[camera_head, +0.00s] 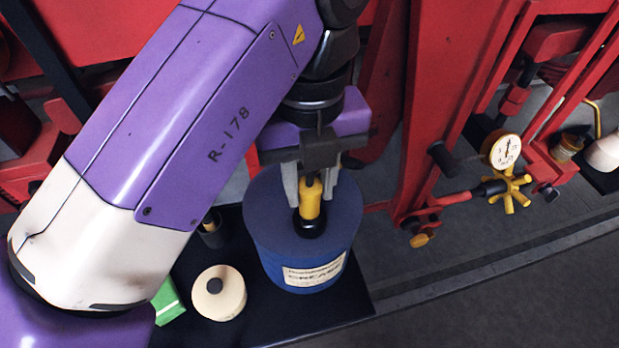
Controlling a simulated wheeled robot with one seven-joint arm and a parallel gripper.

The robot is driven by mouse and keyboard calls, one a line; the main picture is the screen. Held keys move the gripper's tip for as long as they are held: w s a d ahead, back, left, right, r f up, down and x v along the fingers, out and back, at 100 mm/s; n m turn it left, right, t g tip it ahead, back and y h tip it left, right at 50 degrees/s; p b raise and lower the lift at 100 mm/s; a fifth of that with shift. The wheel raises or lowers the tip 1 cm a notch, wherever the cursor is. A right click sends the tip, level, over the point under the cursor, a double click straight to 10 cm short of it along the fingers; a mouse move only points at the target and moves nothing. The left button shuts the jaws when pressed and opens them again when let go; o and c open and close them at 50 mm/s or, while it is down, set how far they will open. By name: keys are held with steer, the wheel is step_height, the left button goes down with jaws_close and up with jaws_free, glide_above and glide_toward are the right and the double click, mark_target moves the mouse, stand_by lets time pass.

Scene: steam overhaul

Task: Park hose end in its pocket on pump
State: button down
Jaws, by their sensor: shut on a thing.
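A blue round drum (303,236) with a white grease label (318,271) stands upright below my gripper and looks like the pump. My gripper (310,188) points down over its top, its two grey fingers shut on a yellow piece, taken as the hose end (309,203). The yellow piece is upright, with a black round collar (311,225) below it at the drum's top. I cannot tell whether the piece is seated in the collar or just above it. No hose is clearly visible, and my gripper and arm hide part of the drum's top.
The drum stands on a black tray (353,302) with a cream round container (218,292), a green item (168,300) and a small dark cup (212,232). Red machinery (437,100) rises behind and right, with a gauge (502,149) and a yellow handwheel (510,190).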

steer(key=shift+f, duration=0.4)
steer(key=c, duration=1)
jaws_free()
steer(key=shift+r, duration=0.1)
step_height(320, 180, up, 8)
steer(key=p, duration=0.6)
steer(key=shift+f, duration=0.2)
